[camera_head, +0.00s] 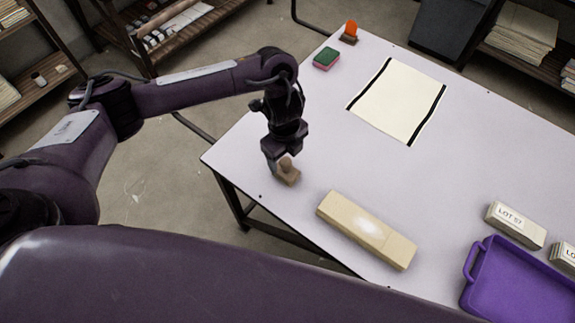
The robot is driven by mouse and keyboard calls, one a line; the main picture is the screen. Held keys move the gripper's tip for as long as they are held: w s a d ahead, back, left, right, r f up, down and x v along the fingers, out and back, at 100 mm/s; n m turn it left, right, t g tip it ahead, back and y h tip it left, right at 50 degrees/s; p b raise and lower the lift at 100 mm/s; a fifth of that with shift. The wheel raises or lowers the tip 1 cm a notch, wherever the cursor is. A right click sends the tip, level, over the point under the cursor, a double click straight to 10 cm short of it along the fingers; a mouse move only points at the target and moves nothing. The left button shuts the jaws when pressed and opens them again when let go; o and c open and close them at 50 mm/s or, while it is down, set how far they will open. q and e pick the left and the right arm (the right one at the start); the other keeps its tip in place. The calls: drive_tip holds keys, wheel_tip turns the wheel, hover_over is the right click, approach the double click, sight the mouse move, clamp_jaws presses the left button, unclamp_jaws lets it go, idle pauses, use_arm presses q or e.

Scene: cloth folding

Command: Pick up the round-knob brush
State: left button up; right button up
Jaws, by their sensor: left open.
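A small brown brush (289,177) with a rounded knob on top sits on the white table near its left edge. My left gripper (281,159) points down right at the brush, its fingers at the knob and partly hiding it. The jaws are open, and I cannot tell whether they touch the knob. Another small brush with an upright orange handle (351,27) and a dark base stands at the far corner of the table. My right gripper is out of view.
A long tan block (367,229) lies to the right of the brown brush. A green and pink sponge (327,58) and a cream sheet with black edge strips (397,100) lie farther back. A purple tray (474,283) and labelled boxes (515,225) stand at right. The table's middle is clear.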

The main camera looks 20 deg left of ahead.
sight(285, 167)
use_arm(q)
drive_tip(key=f, duration=0.2)
drive_tip(key=shift+s+f+b, duration=0.3)
drive_tip(key=shift+s+b, duration=0.05)
wheel_tip(285, 167, down, 2)
drive_tip(key=shift+w+f+b, duration=0.1)
drive_tip(key=shift+f+b, duration=0.1)
drive_tip(key=shift+b, duration=0.25)
drive_tip(key=shift+f, duration=0.3)
drive_tip(key=shift+w, duration=0.1)
drive_tip(key=c, duration=1.1)
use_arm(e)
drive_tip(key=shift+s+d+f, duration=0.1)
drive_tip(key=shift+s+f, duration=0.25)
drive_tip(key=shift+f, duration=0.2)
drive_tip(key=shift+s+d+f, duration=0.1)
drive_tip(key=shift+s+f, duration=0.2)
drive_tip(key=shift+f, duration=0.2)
use_arm(q)
drive_tip(key=shift+r, duration=0.15)
